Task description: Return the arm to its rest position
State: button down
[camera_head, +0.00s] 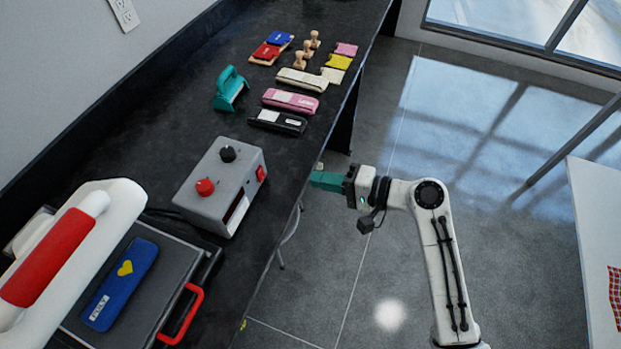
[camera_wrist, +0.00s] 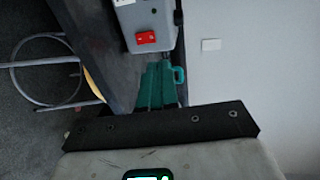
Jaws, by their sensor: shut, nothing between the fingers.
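My arm reaches up from the lower right of the head view and bends left at the elbow. My gripper (camera_head: 318,180) has teal fingers that point left, at the right edge of the black counter (camera_head: 330,45). The fingers look shut with nothing between them. In the wrist view my gripper (camera_wrist: 158,85) points away from the camera, with the grey control box ahead of it. The head view does not clearly show how far the fingers are from the counter edge.
A grey box (camera_head: 228,195) with knobs, a teal tool (camera_head: 230,88), pencil cases (camera_head: 290,101) and a white-and-red press (camera_head: 60,250) with a blue case (camera_head: 122,285) occupy the counter. A white table (camera_head: 595,230) stands at right. Grey floor (camera_head: 470,120) between is open.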

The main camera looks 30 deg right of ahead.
jog(key=shift+s+d, duration=0.1)
jog(key=shift+s, duration=0.05)
dwell(0.5)
jog(key=s+a+f+n+g+h, duration=0.2)
jog(key=s+f+n+g+h, duration=0.2)
jog(key=s+f+n+g, duration=0.45)
jog(key=s+d+n+g+h, duration=0.1)
jog(key=s+d+h, duration=0.1)
jog(key=s, duration=0.5)
jog(key=s+d+f+n+g+h, duration=0.1)
jog(key=s+d+g+h, duration=0.1)
jog(key=s, duration=0.5)
jog(key=shift+s+d+f+h, duration=0.2)
jog(key=shift+d+f+h, duration=0.05)
jog(key=shift+d+h, duration=0.45)
